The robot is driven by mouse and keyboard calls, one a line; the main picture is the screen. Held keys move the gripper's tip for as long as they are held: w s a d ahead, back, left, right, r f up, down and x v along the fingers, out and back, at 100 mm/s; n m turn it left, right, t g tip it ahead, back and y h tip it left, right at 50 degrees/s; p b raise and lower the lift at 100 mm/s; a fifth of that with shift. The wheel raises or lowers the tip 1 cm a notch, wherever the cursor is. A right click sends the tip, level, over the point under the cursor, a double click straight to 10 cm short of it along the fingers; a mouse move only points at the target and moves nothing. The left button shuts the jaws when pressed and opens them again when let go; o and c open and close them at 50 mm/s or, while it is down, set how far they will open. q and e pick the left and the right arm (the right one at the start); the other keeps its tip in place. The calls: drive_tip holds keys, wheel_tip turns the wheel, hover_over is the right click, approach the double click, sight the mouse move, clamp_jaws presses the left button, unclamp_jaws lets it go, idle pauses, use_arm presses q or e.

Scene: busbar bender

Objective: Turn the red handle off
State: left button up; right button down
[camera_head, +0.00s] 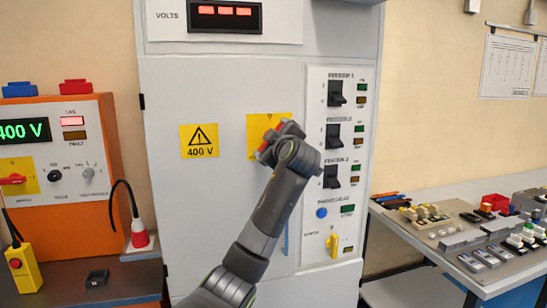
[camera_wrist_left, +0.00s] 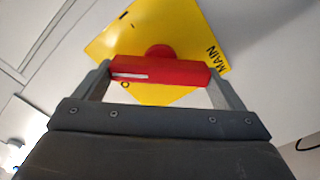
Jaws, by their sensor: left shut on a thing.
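The red handle (camera_wrist_left: 160,71) is a bar on a round red hub in front of a yellow plate (camera_wrist_left: 190,30) marked MAIN. A white stripe runs along its left half in the left wrist view, with the O mark just below that end and the I mark farther up. My left gripper (camera_wrist_left: 160,82) is shut on the handle, one finger at each end. In the head view my left gripper (camera_head: 270,141) is at the yellow plate (camera_head: 256,125) on the grey cabinet, largely covering plate and handle. My right gripper is not in view.
The grey cabinet (camera_head: 215,85) has a column of black feeder switches (camera_head: 335,94) right of the gripper. An orange box (camera_head: 75,200) at left carries another red handle (camera_head: 13,179). A bench with parts (camera_head: 480,275) stands at right.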

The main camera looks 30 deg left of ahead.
use_arm(q)
drive_tip(key=n+b, duration=0.2)
drive_tip(key=b, duration=0.1)
drive_tip(key=n+b, duration=0.6)
drive_tip(key=shift+s+a+f, duration=0.1)
drive_tip(key=shift+f, duration=0.2)
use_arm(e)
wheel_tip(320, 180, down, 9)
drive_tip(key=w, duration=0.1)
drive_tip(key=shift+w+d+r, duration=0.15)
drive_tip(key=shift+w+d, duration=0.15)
use_arm(q)
drive_tip(key=shift+r+n, duration=0.1)
drive_tip(key=shift+n, duration=0.2)
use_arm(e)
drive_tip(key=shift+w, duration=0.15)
use_arm(q)
drive_tip(key=o, duration=1.1)
drive_tip(key=b+v, duration=0.3)
drive_tip(key=v, duration=1.4)
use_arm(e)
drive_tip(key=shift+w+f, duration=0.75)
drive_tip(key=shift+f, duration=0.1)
